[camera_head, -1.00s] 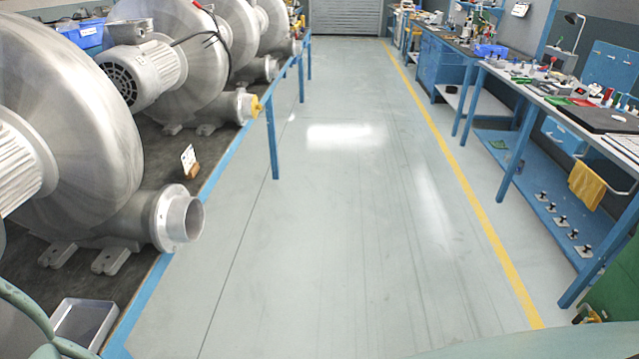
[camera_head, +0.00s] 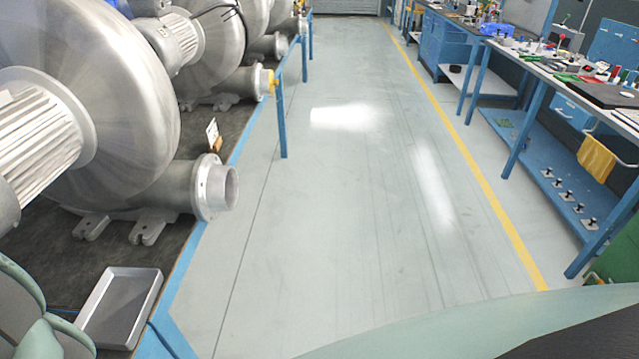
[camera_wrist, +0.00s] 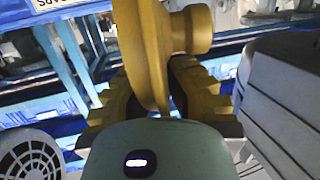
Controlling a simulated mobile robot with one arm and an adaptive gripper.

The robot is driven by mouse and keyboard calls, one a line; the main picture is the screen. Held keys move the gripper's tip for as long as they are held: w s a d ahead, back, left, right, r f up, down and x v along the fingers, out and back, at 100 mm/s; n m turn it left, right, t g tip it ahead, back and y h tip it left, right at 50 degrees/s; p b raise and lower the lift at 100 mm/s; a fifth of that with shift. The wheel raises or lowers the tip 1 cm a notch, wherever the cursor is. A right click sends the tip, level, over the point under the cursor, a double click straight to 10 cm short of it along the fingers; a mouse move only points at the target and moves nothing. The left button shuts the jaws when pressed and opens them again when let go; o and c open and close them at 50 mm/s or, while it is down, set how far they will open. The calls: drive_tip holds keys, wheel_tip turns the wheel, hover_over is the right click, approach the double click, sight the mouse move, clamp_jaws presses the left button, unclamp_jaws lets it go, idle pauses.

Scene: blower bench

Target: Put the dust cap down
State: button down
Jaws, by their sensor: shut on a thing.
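The yellow dust cap (camera_wrist: 150,45) is in the wrist view, a round disc seen nearly edge-on with a short knob-like part on its right. My gripper (camera_wrist: 165,95) is shut on the dust cap, with its ribbed yellow fingers on either side of it. The head view does not show the gripper or this cap. In the head view a shallow grey metal tray (camera_head: 118,308) lies on the dark bench at the lower left and looks empty.
A large grey blower (camera_head: 100,130) with an open outlet pipe (camera_head: 222,187) stands behind the tray. Another blower's outlet farther back has a yellow cap (camera_head: 271,82). Blue rail posts (camera_head: 282,120) edge the bench. A workbench (camera_head: 545,75) lines the right; the floor between is clear.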

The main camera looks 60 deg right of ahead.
wheel_tip(320, 180, down, 2)
drive_tip(key=shift+d+f+b, duration=0.1)
drive_tip(key=shift+f+b, duration=0.1)
drive_tip(key=shift+b, duration=0.1)
drive_tip(key=shift+s+f, duration=0.15)
drive_tip(key=shift+f, duration=0.05)
drive_tip(key=shift+r, duration=0.1)
drive_tip(key=c, duration=1.1)
unclamp_jaws()
drive_tip(key=shift+c, duration=0.2)
